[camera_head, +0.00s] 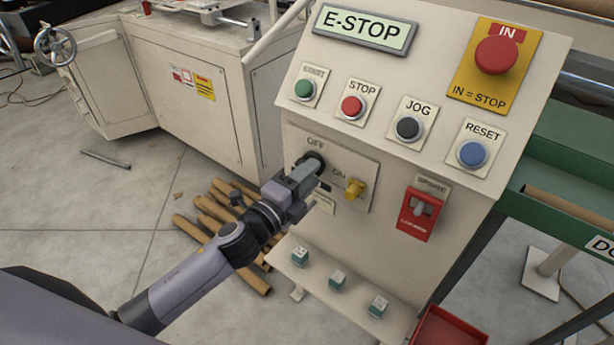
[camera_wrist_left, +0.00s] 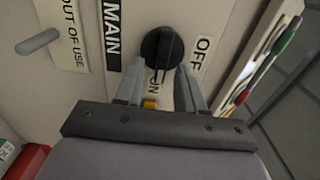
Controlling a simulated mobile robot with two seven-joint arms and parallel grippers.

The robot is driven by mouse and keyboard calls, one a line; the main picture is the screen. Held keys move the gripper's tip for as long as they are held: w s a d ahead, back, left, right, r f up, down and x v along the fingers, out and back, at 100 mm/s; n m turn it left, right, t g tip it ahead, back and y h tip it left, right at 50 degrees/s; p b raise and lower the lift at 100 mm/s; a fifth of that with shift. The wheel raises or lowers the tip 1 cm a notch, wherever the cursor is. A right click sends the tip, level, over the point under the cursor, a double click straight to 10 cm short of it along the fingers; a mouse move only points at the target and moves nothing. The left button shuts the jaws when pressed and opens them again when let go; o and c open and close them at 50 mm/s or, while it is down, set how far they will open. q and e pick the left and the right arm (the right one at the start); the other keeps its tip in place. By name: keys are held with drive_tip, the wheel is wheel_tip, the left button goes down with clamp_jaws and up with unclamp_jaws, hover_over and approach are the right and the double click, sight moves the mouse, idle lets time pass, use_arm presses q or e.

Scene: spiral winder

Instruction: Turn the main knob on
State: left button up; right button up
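The main knob (camera_head: 316,158) is a black rotary knob on the cream control panel, partly hidden by my gripper in the head view. In the left wrist view the knob (camera_wrist_left: 161,50) shows a raised bar between the MAIN, OFF and ON labels; the bar's lower end lies near ON. My left gripper (camera_head: 306,175) is in front of the knob. In the left wrist view the gripper (camera_wrist_left: 160,70) is open, with one finger on each side of the knob's lower part. Contact with the knob cannot be told. My right gripper is not in view.
START (camera_head: 304,89), STOP (camera_head: 352,106), JOG (camera_head: 408,128) and RESET (camera_head: 472,153) buttons and a red emergency stop (camera_head: 496,55) are above. Cardboard tubes (camera_head: 215,207) lie on the floor.

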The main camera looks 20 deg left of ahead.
use_arm(q)
drive_tip(key=shift+s+a, duration=0.1)
drive_tip(key=v, duration=0.7)
idle(0.4)
idle(0.4)
drive_tip(key=s+a+f+n+g+y+p, duration=0.1)
drive_tip(key=s+f+n+g+y+p, duration=0.1)
drive_tip(key=s+n, duration=0.6)
drive_tip(key=s+a+f+n+g+y+p, duration=0.2)
drive_tip(key=s+f+n+g+p, duration=0.2)
drive_tip(key=s+n+p, duration=0.4)
drive_tip(key=f+n, duration=0.1)
drive_tip(key=n, duration=0.3)
drive_tip(key=shift+s+a+f+g+p, duration=0.15)
drive_tip(key=shift+s+f+g+p, duration=0.15)
drive_tip(key=shift+s+f+p, duration=0.1)
drive_tip(key=shift+r, duration=0.1)
